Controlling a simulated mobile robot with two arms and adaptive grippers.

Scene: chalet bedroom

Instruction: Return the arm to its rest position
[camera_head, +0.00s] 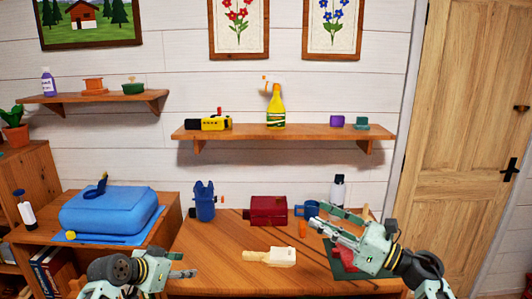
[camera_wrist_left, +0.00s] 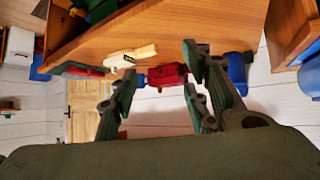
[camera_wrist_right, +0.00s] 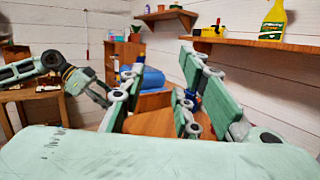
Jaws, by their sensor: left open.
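My left gripper (camera_head: 184,274) is low at the table's front left edge, its fingers pointing right. In the left wrist view its fingers (camera_wrist_left: 160,72) are spread with nothing held between them; that view looks upside down. My right gripper (camera_head: 328,222) is raised over the right part of the table, pointing left and slightly up. In the right wrist view its fingers (camera_wrist_right: 158,90) stand apart with nothing between them. In the head view the right gripper partly covers a dark green mat (camera_head: 345,272) with a red item on it.
On the wooden table (camera_head: 215,262) are a cream brush-like item (camera_head: 270,257), a red toolbox (camera_head: 268,210), a blue bin-like object (camera_head: 205,203), a blue mug (camera_head: 307,210) and a white bottle (camera_head: 338,191). A blue case (camera_head: 110,208) sits at left. Shelves hang above.

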